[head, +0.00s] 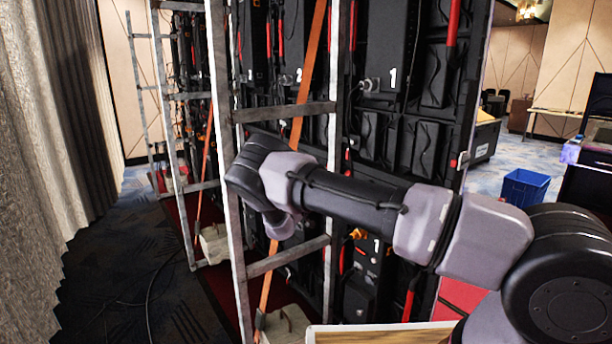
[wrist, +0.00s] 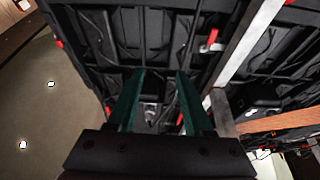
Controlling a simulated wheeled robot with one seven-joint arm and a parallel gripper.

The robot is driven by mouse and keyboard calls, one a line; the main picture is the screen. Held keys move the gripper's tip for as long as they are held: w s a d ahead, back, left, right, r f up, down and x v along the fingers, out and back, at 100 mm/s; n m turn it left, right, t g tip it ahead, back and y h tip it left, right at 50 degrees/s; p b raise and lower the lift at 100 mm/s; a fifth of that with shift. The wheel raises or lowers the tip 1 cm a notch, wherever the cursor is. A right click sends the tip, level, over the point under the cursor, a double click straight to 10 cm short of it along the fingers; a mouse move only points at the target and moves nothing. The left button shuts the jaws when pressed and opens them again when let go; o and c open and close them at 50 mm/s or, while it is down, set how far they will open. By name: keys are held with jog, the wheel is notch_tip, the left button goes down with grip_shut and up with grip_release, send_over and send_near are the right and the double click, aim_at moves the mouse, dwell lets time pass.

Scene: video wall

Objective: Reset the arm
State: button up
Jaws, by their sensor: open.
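My arm (head: 350,197) reaches from the lower right to the left across the head view, in front of the back of the video wall. Its far end is beside a metal ladder frame, and my gripper does not show clearly there. In the wrist view my gripper (wrist: 158,92) has two dark green fingers, apart, with nothing between them. The black back panels of the video wall (wrist: 140,40) lie beyond the fingers. I cannot tell whether the arm touches the ladder frame.
Metal ladder frames (head: 238,240) stand along the wall's back, with an orange strap (head: 308,60) and weight blocks (head: 287,325) at their feet. Grey curtains (head: 50,130) hang at left. A blue bin (head: 525,187) stands at right. Dark carpet (head: 120,250) at left is mostly clear, with a cable.

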jog(key=w+d+r+m+g+y, duration=0.1)
jog(key=w+d+r+y, duration=0.7)
jog(key=d+r, duration=0.4)
jog(key=s+r+n+y, duration=0.1)
jog(key=s+r+y, duration=0.25)
jog(key=r, duration=0.35)
jog(key=s+r+n+y, duration=0.1)
jog(key=s+r+y, duration=0.2)
jog(key=r+y, duration=0.25)
jog(key=s+r+n+g+y, duration=0.15)
jog(key=s+r, duration=0.25)
jog(key=s, duration=0.5)
jog(key=s+r+n+y, duration=0.25)
jog(key=s+r, duration=0.25)
jog(key=s, duration=0.5)
jog(key=s+d+f+n+g, duration=0.1)
jog(key=s+d+f, duration=0.1)
jog(key=s, duration=0.9)
jog(key=s+d+f+n+g+h, duration=0.1)
jog(key=s+f+g, duration=0.1)
jog(key=s, duration=0.9)
jog(key=shift+s+d, duration=0.15)
jog(key=shift+d, duration=0.25)
